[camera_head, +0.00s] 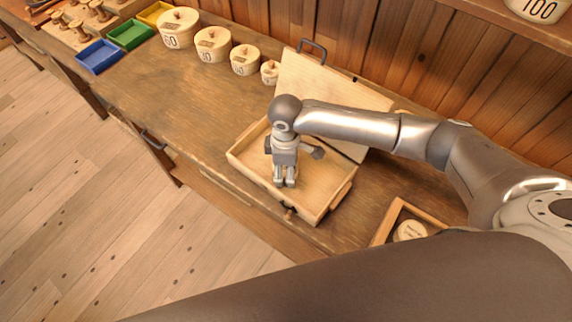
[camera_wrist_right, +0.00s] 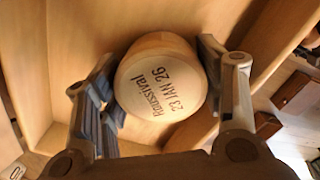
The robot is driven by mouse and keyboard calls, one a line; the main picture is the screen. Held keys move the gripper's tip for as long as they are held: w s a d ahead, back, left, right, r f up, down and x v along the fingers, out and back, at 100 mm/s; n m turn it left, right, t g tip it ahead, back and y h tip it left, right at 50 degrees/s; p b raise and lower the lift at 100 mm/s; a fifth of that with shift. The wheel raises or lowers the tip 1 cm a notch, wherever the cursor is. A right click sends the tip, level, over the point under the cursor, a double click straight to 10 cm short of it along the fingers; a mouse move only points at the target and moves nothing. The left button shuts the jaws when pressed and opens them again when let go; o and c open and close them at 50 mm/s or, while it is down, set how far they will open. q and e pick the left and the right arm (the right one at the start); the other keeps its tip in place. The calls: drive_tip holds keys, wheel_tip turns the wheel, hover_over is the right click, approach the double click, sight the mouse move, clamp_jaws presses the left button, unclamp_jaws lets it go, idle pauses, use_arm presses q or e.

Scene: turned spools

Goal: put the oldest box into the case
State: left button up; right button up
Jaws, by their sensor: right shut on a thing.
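The wooden case (camera_head: 255,177) stands open on the bench, its lid (camera_head: 312,82) tilted back toward the wall. My right gripper (camera_head: 285,182) points down inside the case. In the right wrist view the right gripper (camera_wrist_right: 160,88) is shut on a round pale wooden box (camera_wrist_right: 165,92), whose top reads "Roussival 23 JAN 26". Case walls and floor surround the box in that view. I cannot tell whether the box touches the floor. In the head view the gripper hides it. My left gripper is not in view.
A small wooden tray (camera_head: 384,226) with another round labelled box (camera_head: 410,231) sits at lower right, partly hidden by my arm. Several numbered round tubs (camera_head: 212,45), coloured bins (camera_head: 130,34) and spools (camera_head: 95,12) line the back left. The bench left of the case is clear.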

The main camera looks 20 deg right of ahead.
drive_tip(key=o, duration=0.7)
drive_tip(key=shift+f, duration=0.1)
wheel_tip(320, 180, up, 12)
drive_tip(key=shift+r+b, duration=0.15)
drive_tip(key=shift+b, duration=0.95)
